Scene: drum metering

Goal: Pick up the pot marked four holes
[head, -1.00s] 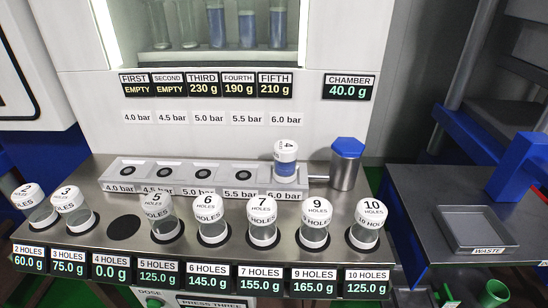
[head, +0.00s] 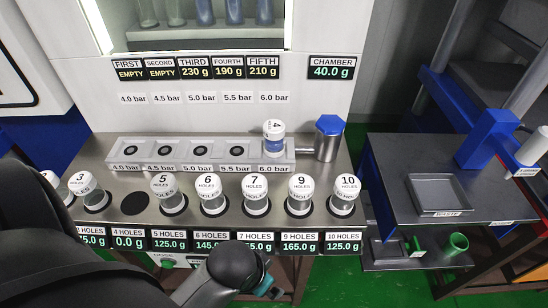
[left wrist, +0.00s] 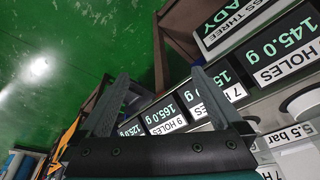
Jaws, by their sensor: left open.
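The pot marked four holes (head: 273,138) has a white lid with a 4 and blue contents. It stands upright on the 6.0 bar place, at the right end of the grey station row (head: 190,150). My left arm comes in from the left in the head view, and its dark wrist hangs low before the counter front. My left gripper shows in the left wrist view (left wrist: 160,95), its two fingers apart with nothing between them. It is well away from the pot, which is not in that view. My right gripper is not seen.
Other white-lidded pots, such as 5 holes (head: 167,194) and 7 holes (head: 255,194), stand along the counter's front. The 4 holes seat (head: 134,203) is empty. A blue-capped cylinder (head: 328,137) stands right of the pot. A waste tray (head: 438,194) sits on the right bench.

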